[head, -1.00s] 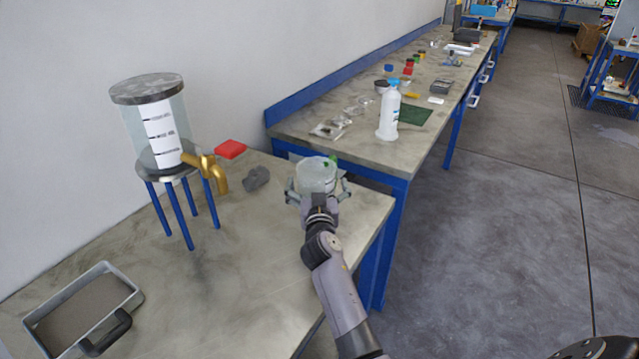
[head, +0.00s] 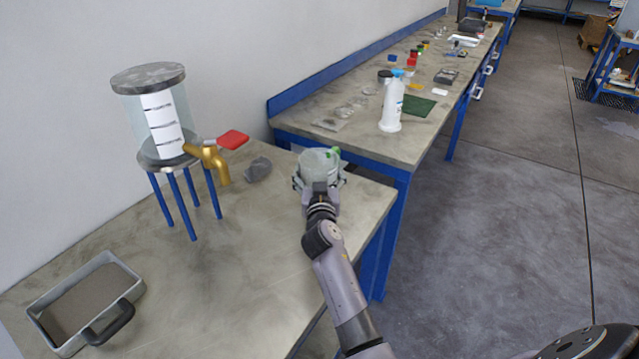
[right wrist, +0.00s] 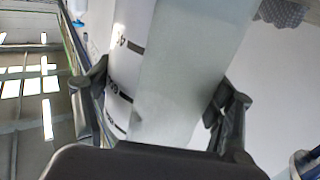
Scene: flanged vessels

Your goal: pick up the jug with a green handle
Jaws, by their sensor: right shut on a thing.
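The jug (head: 318,165) is a clear, pale vessel near the right edge of the near table. A bit of its green handle (head: 335,153) shows on its far right side; the rest is hidden. My right gripper (head: 319,179) is shut on the jug body, one finger on each side. In the right wrist view the jug wall (right wrist: 185,75), with dark scale marks, fills the space between the fingers (right wrist: 165,88). I cannot tell whether the jug's base touches the table. My left gripper is not in view.
A tall marked vessel (head: 163,125) with a brass tap (head: 212,158) and red lever stands on a blue-legged stand left of the jug. A grey lump (head: 258,169) lies between. A metal tray (head: 85,300) is front left. A white bottle (head: 391,105) stands on the farther table.

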